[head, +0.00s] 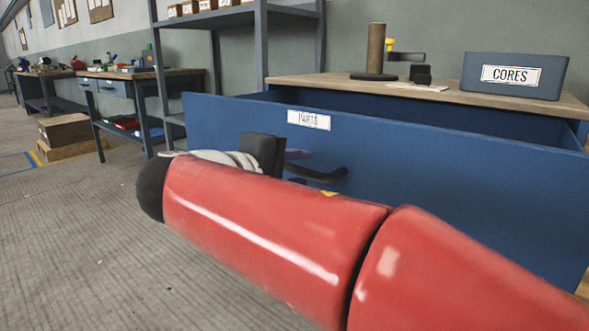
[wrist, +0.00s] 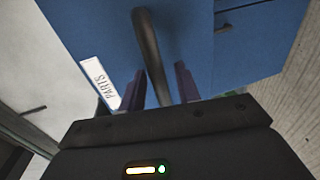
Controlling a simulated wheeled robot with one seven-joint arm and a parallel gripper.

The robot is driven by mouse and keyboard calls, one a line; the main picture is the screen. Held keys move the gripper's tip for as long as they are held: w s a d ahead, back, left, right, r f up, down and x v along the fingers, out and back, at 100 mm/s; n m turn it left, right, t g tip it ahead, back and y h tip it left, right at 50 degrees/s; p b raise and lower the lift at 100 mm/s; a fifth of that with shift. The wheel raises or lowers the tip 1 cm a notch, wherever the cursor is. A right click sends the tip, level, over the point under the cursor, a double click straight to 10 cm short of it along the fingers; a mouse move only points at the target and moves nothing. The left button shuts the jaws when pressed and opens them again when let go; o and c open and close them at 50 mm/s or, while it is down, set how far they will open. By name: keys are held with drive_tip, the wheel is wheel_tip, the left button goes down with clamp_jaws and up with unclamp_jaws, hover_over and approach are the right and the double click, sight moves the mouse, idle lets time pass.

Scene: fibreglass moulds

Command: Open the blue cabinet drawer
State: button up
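The blue cabinet drawer (head: 450,165) stands pulled out, and its dark inside shows behind the top edge of the front. Its front bears a white PARTS label (head: 308,120), also seen tilted in the wrist view (wrist: 98,82). The dark bar handle (head: 328,173) sticks out below the label. My gripper (head: 298,167) is at the handle, partly hidden by my red arm. In the wrist view, the handle (wrist: 150,55) runs between the two purple fingers (wrist: 160,85). The fingers stand apart, with a gap visible between the bar and the right finger.
A wooden top (head: 440,95) behind the drawer carries a blue CORES bin (head: 515,76) and a brown cylinder on a dark base (head: 375,50). A grey shelf rack (head: 262,60) and workbenches (head: 130,85) stand left. Open floor (head: 80,240) lies at left.

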drive_tip(key=p+v, duration=0.1)
drive_tip(key=v, duration=0.6)
drive_tip(key=shift+s+a, duration=0.25)
drive_tip(key=shift+s, duration=0.05)
